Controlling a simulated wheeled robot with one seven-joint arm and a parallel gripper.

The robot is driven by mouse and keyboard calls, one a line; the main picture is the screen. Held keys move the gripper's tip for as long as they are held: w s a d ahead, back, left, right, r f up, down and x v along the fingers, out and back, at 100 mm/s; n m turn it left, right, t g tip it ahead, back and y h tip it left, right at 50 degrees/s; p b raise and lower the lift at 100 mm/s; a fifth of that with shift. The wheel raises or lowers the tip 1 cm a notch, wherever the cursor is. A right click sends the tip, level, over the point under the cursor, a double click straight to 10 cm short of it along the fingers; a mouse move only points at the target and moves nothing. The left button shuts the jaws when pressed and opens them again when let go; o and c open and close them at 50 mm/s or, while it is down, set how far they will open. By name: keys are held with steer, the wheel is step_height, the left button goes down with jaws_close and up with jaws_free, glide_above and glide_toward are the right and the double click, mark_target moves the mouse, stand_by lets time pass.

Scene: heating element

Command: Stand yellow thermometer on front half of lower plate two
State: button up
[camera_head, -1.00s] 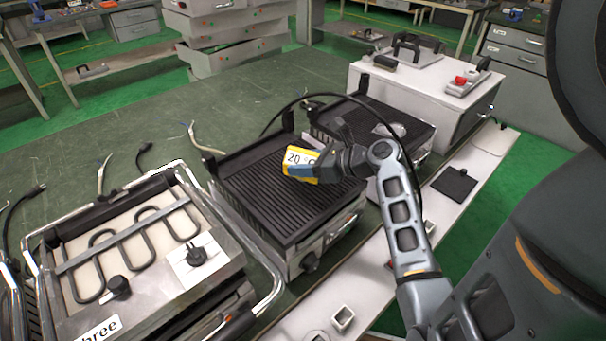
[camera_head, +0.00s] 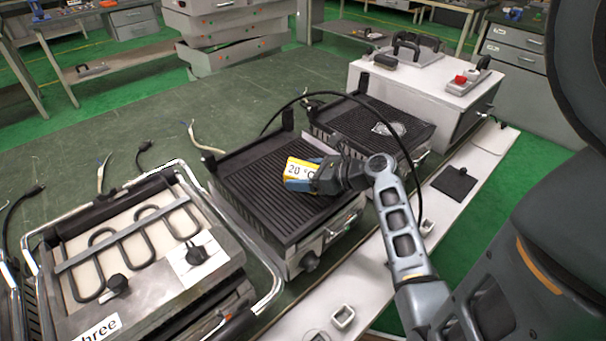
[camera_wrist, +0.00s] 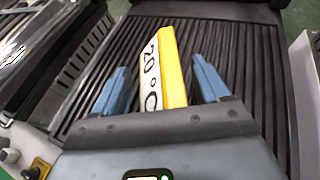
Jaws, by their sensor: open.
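The yellow thermometer (camera_head: 297,170), with a white face reading 20 °C, stands on the ribbed black lower plate two (camera_head: 262,190) of the middle grill, toward its right side in the head view. My gripper (camera_head: 300,182) is at the thermometer from the front right. In the wrist view the thermometer (camera_wrist: 165,70) stands between the two blue fingers of my gripper (camera_wrist: 160,85), with a gap visible on each side. The fingers are open. The thermometer's base is hidden by my gripper's body.
A grill labelled three (camera_head: 130,260) with an exposed heating coil stands at the left. Another black grill (camera_head: 370,125) and a white box (camera_head: 425,85) stand behind at the right. A black cable arches over the plates. The green table top behind is mostly clear.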

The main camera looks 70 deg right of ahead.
steer(key=shift+s+r, duration=0.1)
steer(key=v, duration=1.2)
steer(key=a+f+n, duration=0.1)
steer(key=a+f, duration=0.1)
steer(key=w+a+f+n+g, duration=0.1)
steer(key=a+f+n, duration=0.1)
steer(key=a, duration=0.1)
steer(key=w+a+f+n+g, duration=0.1)
steer(key=a+f+n, duration=0.1)
steer(key=shift+a+h, duration=0.15)
steer(key=shift+h, duration=0.15)
steer(key=a+f+n+g+h, duration=0.1)
steer(key=a+n, duration=0.8)
steer(key=n, duration=0.1)
steer(key=s+a+r+n+t+y, duration=0.1)
steer(key=s+a+r+n+t, duration=0.1)
steer(key=a+r+n, duration=0.5)
steer(key=s+a+r+n+t+y, duration=0.2)
steer(key=s+a+r+n, duration=0.3)
steer(key=n, duration=1)
steer(key=a+r, duration=0.3)
steer(key=a, duration=0.2)
steer(key=shift+a+n+t+y, duration=0.3)
steer(key=shift+a+n+t, duration=0.1)
